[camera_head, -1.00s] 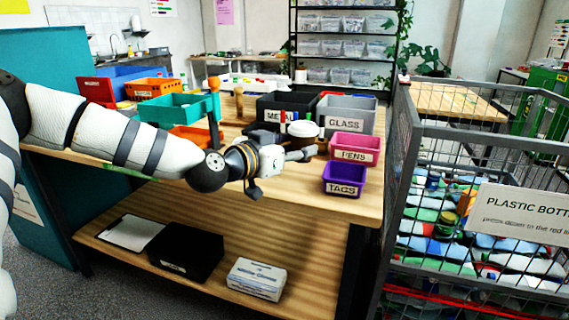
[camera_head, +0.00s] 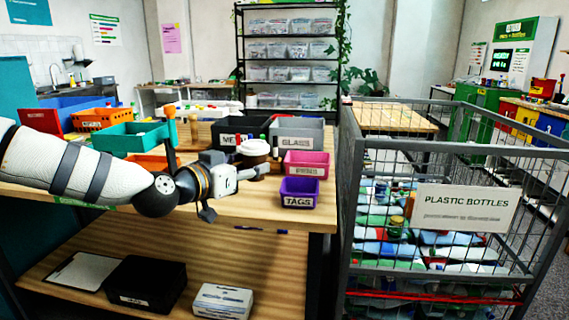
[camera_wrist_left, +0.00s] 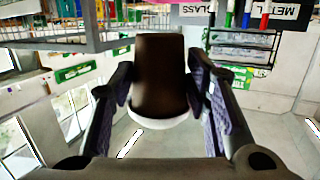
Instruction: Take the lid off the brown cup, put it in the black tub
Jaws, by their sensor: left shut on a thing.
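The brown cup (camera_head: 256,163) has a white lid (camera_head: 254,147) on it and stands upright in the head view, at the table's front right. In the left wrist view, which is upside down, the brown cup (camera_wrist_left: 160,75) is between both fingers, with the white rim of the lid (camera_wrist_left: 160,122) below it. My left gripper (camera_head: 258,171) is shut on the cup's side. Whether the cup's base touches the table is hidden. A black tub (camera_head: 221,136) labelled METAL stands behind the cup; another black tub (camera_head: 146,284) is on the lower shelf. My right gripper is out of view.
A grey GLASS bin (camera_head: 310,137), a pink PENS bin (camera_head: 306,172) and a purple TAGS bin (camera_head: 299,201) stand right of the cup. A teal bin (camera_head: 118,142) is to the left. A wire PLASTIC BOTTLES cage (camera_head: 345,190) stands beside the table's right end.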

